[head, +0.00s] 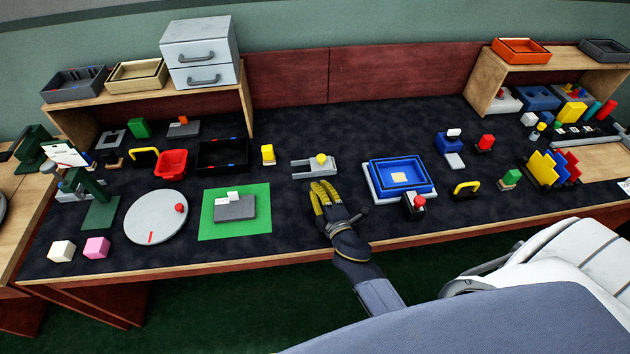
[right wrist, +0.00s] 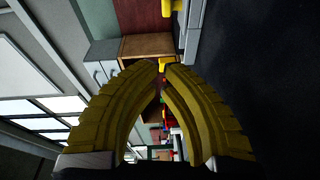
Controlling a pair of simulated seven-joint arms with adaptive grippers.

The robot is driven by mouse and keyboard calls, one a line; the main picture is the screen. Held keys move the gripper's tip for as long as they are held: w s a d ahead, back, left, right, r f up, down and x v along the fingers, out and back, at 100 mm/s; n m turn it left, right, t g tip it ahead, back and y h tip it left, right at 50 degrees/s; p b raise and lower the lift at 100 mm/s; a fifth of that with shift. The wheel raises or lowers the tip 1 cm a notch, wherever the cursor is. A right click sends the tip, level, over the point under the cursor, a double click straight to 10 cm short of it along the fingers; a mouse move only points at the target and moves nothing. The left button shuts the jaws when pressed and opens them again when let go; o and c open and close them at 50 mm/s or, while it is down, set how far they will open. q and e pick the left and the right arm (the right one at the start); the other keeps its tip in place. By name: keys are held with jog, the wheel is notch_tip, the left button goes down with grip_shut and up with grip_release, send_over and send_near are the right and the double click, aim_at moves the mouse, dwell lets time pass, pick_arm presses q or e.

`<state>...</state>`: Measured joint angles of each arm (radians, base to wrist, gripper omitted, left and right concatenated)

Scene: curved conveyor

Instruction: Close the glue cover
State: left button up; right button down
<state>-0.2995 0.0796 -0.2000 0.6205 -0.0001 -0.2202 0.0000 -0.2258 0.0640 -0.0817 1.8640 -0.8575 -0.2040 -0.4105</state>
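No part is clearly marked as the glue cover. A low grey fixture with a yellow knob (head: 315,165) lies on the dark mat at the middle, just beyond my right gripper. My right gripper (head: 320,186) has curved yellow fingers pointing away from me toward that fixture, apart from it. In the right wrist view its fingertips (right wrist: 162,67) come almost together with nothing held between them. A yellow part and a grey body (right wrist: 205,30) show beyond the fingertips there, cut by the top edge. My left gripper is not in view.
A green mat with a grey block (head: 234,207) lies left of the gripper. Nested blue trays (head: 377,193) and a red-knobbed device (head: 414,207) stand to the right. A white disc (head: 155,217) is farther left. Shelves stand at the back corners.

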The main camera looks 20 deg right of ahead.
aim_at(321, 161)
jog(key=shift+a+m, duration=0.35)
jog(key=shift+m, duration=0.35)
jog(key=shift+a+f, duration=0.15)
jog(key=shift+a, duration=0.2)
jog(key=shift+w+a+n, duration=0.1)
jog(key=shift+a+n, duration=0.1)
jog(key=shift+n, duration=0.1)
jog(key=shift+w+n, duration=0.1)
jog(key=shift+n, duration=0.2)
jog(key=shift+w, duration=0.55)
jog(key=w, duration=0.8)
jog(key=shift+w+d, duration=0.15)
jog(key=shift+w+d+f, duration=0.15)
jog(key=shift+w+d, duration=0.1)
jog(key=shift+d, duration=0.4)
jog(key=shift+w+d+f, duration=0.1)
jog(key=shift+w+d, duration=0.1)
jog(key=shift+d, duration=0.4)
jog(key=shift+w+d+f, duration=0.1)
jog(key=shift+w+d, duration=0.05)
jog(key=shift+d, duration=0.55)
